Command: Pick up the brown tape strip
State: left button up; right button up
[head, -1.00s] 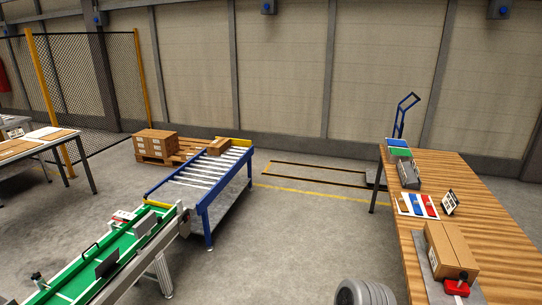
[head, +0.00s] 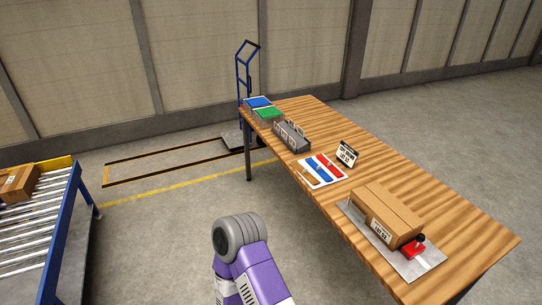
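The brown tape strip (head: 306,180) lies on a white sheet (head: 327,181) on the wooden table, at the sheet's left end. A blue strip (head: 318,168) and a red strip (head: 330,163) lie beside it on the same sheet. Neither of my grippers is in view. A purple arm link of mine with a grey rounded joint shows at the bottom centre, in front of the table and apart from the strip.
The wooden table (head: 455,235) also bears a cardboard box (head: 388,213) on a metal plate, a red-handled tool (head: 412,248), a small sign (head: 347,154), a grey rack (head: 290,137) and green and blue trays. A roller conveyor (head: 35,225) stands left. Floor between is open.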

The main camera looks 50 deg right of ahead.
aim_at(303, 171)
jog(key=z, duration=0.2)
jog(key=i, duration=2.1)
jog(key=z, duration=0.9)
jog(key=i, duration=1.55)
jog(key=z, duration=2.1)
jog(key=i, duration=0.9)
jog(key=z, duration=0.7)
